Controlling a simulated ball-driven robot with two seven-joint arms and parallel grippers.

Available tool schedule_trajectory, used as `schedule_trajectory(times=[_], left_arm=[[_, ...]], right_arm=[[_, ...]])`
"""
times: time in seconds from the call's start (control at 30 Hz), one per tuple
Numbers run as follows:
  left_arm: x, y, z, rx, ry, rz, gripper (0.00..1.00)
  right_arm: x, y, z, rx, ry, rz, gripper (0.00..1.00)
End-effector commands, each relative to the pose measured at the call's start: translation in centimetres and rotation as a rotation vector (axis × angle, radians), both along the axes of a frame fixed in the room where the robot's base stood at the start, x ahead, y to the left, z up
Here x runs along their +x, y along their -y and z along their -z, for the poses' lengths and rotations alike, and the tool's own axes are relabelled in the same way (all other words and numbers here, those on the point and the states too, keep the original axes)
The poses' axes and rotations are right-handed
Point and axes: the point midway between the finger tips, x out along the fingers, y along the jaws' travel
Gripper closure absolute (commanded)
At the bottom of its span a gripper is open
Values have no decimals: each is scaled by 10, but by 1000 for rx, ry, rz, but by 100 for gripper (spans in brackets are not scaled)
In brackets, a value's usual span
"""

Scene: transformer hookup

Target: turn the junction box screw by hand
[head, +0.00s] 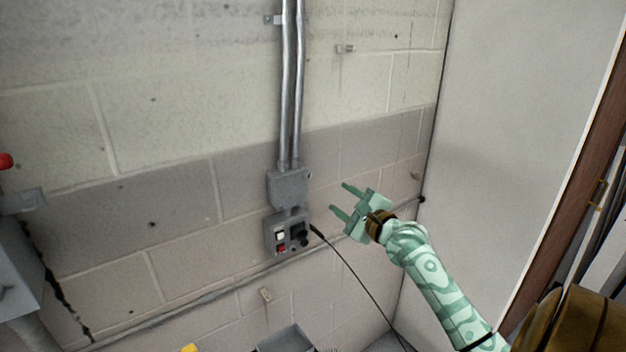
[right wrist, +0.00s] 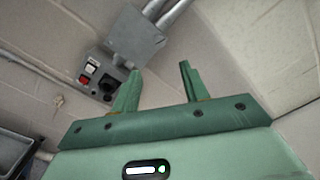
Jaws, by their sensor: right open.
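A grey junction box (head: 290,187) is fixed to the block wall under two metal conduits. It also shows in the right wrist view (right wrist: 133,38). Its screw is too small to make out. A switch box (head: 287,234) with a white and a red button and a black round part sits just below it; it shows in the right wrist view (right wrist: 101,72) too. My right gripper (head: 340,199) is open and empty, to the right of both boxes and apart from them. In the right wrist view its two fingers (right wrist: 158,85) stand apart with nothing between them. My left gripper is not in view.
Two conduits (head: 291,80) run up the wall from the junction box. A black cable (head: 352,272) hangs from beside the switch box. A grey open bin (head: 286,339) is low at the bottom. A pale panel (head: 510,130) stands at the right. A grey cabinet (head: 15,270) is at the left.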

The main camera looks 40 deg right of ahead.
Motion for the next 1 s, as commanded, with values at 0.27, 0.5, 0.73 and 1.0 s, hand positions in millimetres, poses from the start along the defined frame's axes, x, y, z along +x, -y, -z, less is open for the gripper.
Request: schedule_trajectory(times=[0.27, 0.5, 0.73, 1.0], left_arm=[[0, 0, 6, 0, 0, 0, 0], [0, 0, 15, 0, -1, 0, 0], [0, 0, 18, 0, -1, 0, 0], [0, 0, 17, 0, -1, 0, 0]], right_arm=[[72, 9, -1, -3, 2, 2, 55], [117, 14, 1, -4, 1, 2, 55], [132, 15, 0, -5, -1, 1, 55], [132, 15, 0, -5, 0, 1, 66]])
